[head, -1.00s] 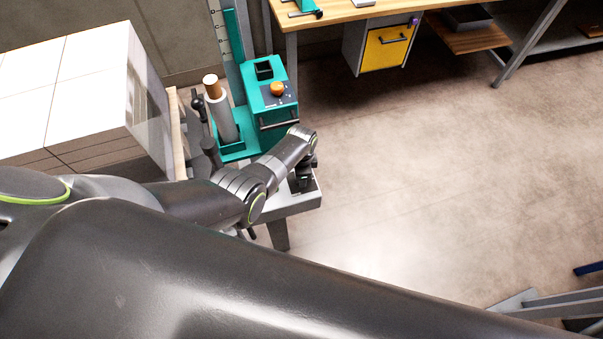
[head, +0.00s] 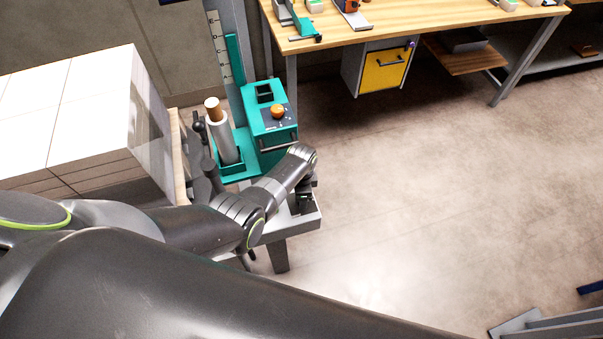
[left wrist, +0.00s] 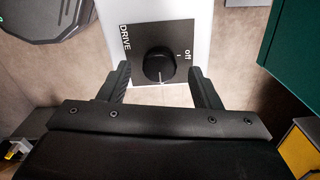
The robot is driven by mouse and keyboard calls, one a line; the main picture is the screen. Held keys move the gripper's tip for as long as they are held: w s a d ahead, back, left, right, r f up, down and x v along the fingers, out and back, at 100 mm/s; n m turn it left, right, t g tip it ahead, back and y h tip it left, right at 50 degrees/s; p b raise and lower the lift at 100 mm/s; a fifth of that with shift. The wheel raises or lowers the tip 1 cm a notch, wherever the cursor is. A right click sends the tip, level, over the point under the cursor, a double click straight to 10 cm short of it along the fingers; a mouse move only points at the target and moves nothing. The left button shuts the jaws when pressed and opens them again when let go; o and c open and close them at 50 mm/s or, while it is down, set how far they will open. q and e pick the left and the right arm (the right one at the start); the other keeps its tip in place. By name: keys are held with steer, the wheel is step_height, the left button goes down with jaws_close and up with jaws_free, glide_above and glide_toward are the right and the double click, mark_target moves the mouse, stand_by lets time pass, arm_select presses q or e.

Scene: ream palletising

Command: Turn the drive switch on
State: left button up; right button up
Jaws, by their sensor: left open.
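In the left wrist view, the drive switch (left wrist: 159,67) is a round black knob on a black plate (left wrist: 138,55) marked "DRIVE" and "off". A white line on the knob points toward the bottom of the picture, not at the "off" label. My left gripper (left wrist: 160,72) is open, with one finger on each side of the knob and gaps between. In the head view my left gripper (head: 303,197) is at the end of the arm, above a grey stand (head: 289,224); the knob cannot be made out there. My right gripper is not in view.
A teal machine (head: 265,128) with an orange button (head: 277,111) stands beyond my left arm. A block of white reams (head: 95,100) is at the left. A wooden workbench (head: 420,22) with a yellow drawer (head: 385,70) is behind.

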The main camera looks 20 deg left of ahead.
arm_select(q)
step_height(320, 180, up, 7)
steer(key=shift+f+p, duration=0.15)
steer(key=shift+p, duration=0.75)
step_height(320, 180, up, 9)
